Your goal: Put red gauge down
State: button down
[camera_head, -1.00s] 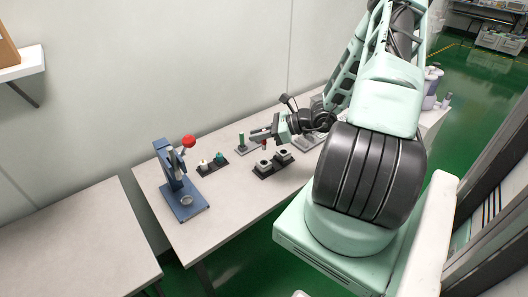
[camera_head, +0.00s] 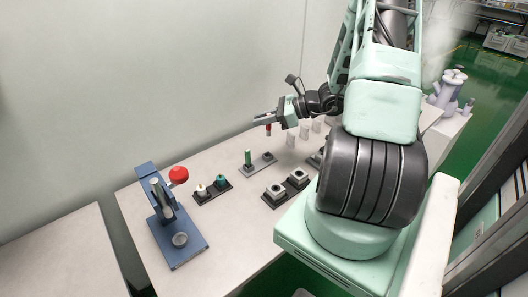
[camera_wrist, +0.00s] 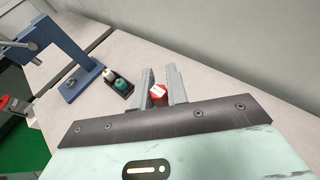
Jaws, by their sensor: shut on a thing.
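The red gauge (camera_head: 268,130) is a small red cylinder with a dark upper part, hanging upright below my gripper (camera_head: 265,119) in the head view. In the wrist view its red body with a white label (camera_wrist: 157,91) sits between the two grey fingers of my gripper (camera_wrist: 163,82). My gripper is shut on it and holds it above the table, clear of the tabletop. Below it stands a grey flat holder (camera_head: 260,168) with a green gauge (camera_head: 248,157) upright on its left and a dark socket (camera_head: 268,156) on its right.
A blue press (camera_head: 172,222) with a red knob stands at the left table end. A black tray (camera_head: 211,194) holds a white and a teal piece. Another black tray (camera_head: 285,193) carries two square blocks. Several white upright pieces (camera_head: 304,131) stand behind my wrist.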

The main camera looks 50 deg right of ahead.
jog(key=f, duration=0.9)
jog(key=shift+w+d+f, duration=0.2)
jog(key=shift+w+f, duration=0.05)
jog(key=shift+f, duration=0.15)
jog(key=shift+f, duration=0.1)
jog(key=c, duration=1.4)
grip_release()
jog(key=shift+r, duration=0.2)
jog(key=b+v, duration=0.1)
jog(key=v, duration=1.1)
jog(key=shift+f, duration=0.15)
jog(key=shift+s, duration=0.15)
